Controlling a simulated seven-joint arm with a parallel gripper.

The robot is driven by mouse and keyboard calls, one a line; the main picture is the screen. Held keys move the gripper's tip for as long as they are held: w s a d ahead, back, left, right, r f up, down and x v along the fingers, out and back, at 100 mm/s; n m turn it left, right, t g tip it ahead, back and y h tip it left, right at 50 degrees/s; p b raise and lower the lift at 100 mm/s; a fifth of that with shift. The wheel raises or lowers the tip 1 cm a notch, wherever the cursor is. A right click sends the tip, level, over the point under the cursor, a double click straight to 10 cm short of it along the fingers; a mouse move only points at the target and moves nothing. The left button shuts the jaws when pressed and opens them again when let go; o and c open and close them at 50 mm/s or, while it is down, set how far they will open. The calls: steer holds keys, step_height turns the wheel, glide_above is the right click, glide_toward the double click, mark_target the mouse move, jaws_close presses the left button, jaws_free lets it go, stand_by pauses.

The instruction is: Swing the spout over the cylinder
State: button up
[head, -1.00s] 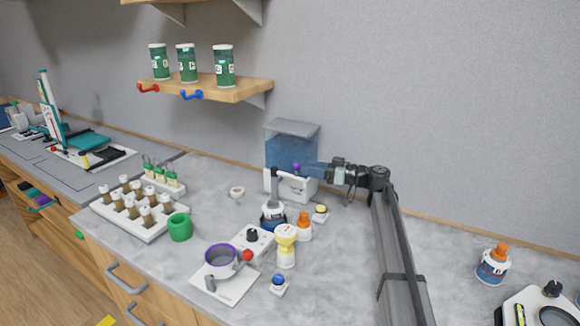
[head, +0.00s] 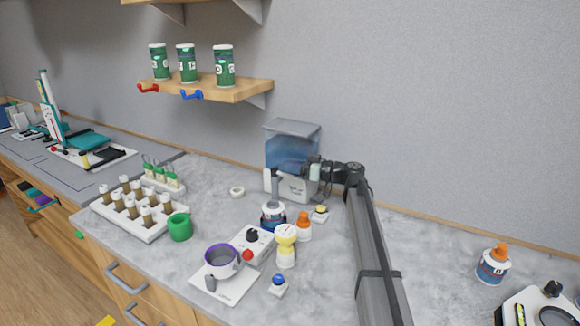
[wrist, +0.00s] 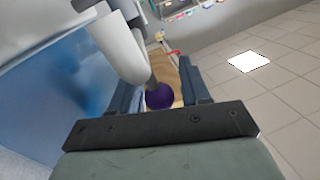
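A dispenser tank (head: 293,145) with blue contents stands against the wall on a white base. A white spout arm (wrist: 118,48) shows large in the wrist view, with a purple ball knob (wrist: 160,96) on a grey stem beside it. My gripper (wrist: 161,76) has its two dark blue fingers spread, one on each side of the knob. A narrow gap seems to show beside the ball; contact is unclear. In the head view, my gripper (head: 291,168) is in front of the tank and hides the knob. I cannot make out which object is the cylinder.
A grey-topped bottle (head: 273,216), an orange-capped bottle (head: 304,227) and a yellow-and-white device (head: 286,246) stand close in front of the dispenser.

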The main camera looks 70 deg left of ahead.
jaws_close()
stand_by(0.3)
steer(key=shift+s+d+m+t+y, duration=0.25)
steer(key=shift+s+m+t+y, duration=0.1)
steer(key=shift+m+t+y, duration=0.5)
steer(key=shift+s+d+m+t+y, duration=0.25)
steer(key=shift+s+m+t+y, duration=0.1)
steer(key=shift+m+t+y, duration=0.5)
steer(key=shift+o, duration=0.9)
jaws_free()
